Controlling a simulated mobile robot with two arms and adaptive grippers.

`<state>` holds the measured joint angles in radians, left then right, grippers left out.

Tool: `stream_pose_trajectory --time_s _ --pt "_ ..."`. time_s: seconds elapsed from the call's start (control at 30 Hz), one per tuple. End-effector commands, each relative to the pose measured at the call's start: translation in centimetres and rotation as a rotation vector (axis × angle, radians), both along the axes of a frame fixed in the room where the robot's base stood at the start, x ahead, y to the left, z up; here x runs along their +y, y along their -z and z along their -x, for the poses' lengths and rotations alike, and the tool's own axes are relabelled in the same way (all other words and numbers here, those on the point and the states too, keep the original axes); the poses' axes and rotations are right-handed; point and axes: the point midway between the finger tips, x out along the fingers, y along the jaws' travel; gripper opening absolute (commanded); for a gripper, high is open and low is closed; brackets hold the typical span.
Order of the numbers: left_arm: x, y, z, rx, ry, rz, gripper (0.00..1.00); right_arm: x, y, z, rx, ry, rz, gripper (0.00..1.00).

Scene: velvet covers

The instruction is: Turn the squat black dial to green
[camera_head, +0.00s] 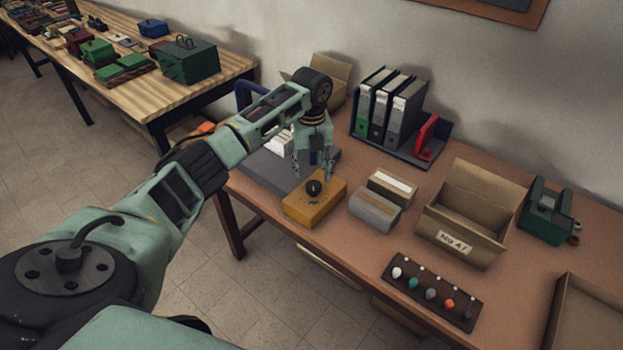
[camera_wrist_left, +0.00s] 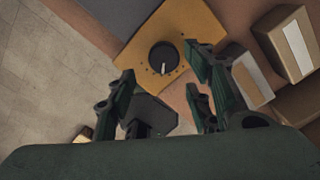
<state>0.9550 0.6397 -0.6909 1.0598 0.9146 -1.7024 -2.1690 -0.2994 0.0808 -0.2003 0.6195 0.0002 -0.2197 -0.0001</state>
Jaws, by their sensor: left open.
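The squat black dial (camera_head: 313,187) sits on top of a yellow-orange box (camera_head: 327,205) near the front edge of the brown table. In the left wrist view the dial (camera_wrist_left: 163,58) is round with a pale pointer line, and small marks surround it on the yellow face (camera_wrist_left: 190,22). No green mark can be made out. My left gripper (camera_head: 313,176) is open and empty just above and behind the dial, apart from it. In the wrist view its fingers (camera_wrist_left: 160,90) spread below and to both sides of the dial. My right gripper is not in view.
Grey and tan boxes (camera_head: 375,210) stand right of the yellow box. An open carton (camera_head: 465,225) and a rack of coloured knobs (camera_head: 433,292) are farther right. Binders (camera_head: 390,108) stand behind. A grey flat unit (camera_head: 262,172) lies left under my arm.

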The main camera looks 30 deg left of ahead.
Motion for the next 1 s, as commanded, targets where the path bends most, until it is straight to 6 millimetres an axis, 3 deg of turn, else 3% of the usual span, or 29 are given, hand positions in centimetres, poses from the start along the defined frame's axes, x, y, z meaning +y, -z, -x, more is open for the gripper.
stream_pose_trajectory --time_s 0.1,0.33,1.0 --pt "0.0 -2.6 -0.1 -0.004 0.0 0.001 0.47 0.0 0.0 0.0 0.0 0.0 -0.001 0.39" --pt "0.0 -5.5 0.0 0.001 0.0 0.0 0.47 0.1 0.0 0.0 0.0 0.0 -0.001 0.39" --pt "-0.2 -5.6 0.2 0.004 -0.003 0.0 0.47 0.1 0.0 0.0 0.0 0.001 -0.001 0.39"
